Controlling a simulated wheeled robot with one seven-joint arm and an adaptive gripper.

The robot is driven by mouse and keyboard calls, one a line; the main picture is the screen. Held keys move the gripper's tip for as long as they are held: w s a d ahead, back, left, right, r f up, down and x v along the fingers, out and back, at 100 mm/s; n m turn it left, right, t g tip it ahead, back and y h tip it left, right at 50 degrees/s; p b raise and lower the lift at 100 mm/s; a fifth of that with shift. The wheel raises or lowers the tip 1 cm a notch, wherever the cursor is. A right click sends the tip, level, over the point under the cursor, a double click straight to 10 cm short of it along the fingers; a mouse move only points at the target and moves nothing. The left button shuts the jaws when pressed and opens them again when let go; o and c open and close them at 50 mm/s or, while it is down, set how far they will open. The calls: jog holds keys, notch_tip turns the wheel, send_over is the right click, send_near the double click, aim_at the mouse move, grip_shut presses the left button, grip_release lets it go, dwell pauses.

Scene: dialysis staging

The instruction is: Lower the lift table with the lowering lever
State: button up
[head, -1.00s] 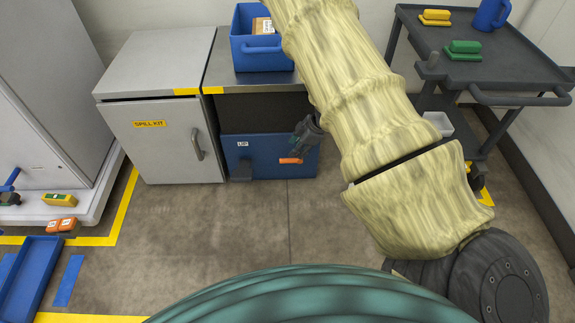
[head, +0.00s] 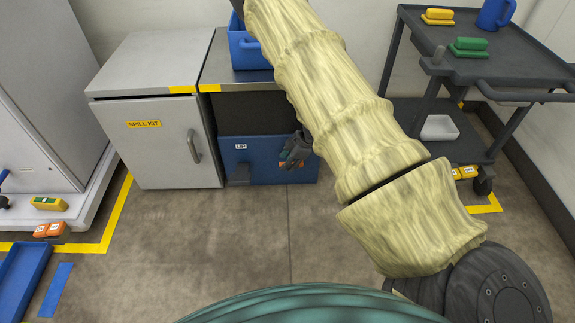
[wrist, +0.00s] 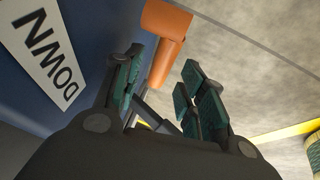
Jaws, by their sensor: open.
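The lift table has a steel top (head: 238,68) and a blue base (head: 265,172) with an "UP" label and a black pedal (head: 238,174). The orange lowering lever (wrist: 166,40) sticks out from the blue face beside a "DOWN" label (wrist: 45,52) in the wrist view. In the head view my gripper (head: 293,150) is in front of the lever and hides most of it. In the wrist view my gripper (wrist: 163,68) is open. The lever appears between and just beyond its fingertips; I cannot tell whether they touch.
A blue bin (head: 240,48) sits on the lift table's top. The spill kit cabinet (head: 160,150) stands close on its left. A dark cart (head: 500,60) stands at the right. Bare floor (head: 220,235) lies in front. My arm hides part of the right side.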

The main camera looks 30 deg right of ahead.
jog(key=shift+w+a+f, duration=0.1)
jog(key=shift+w+f, duration=0.05)
jog(key=shift+f, duration=0.3)
grip_shut()
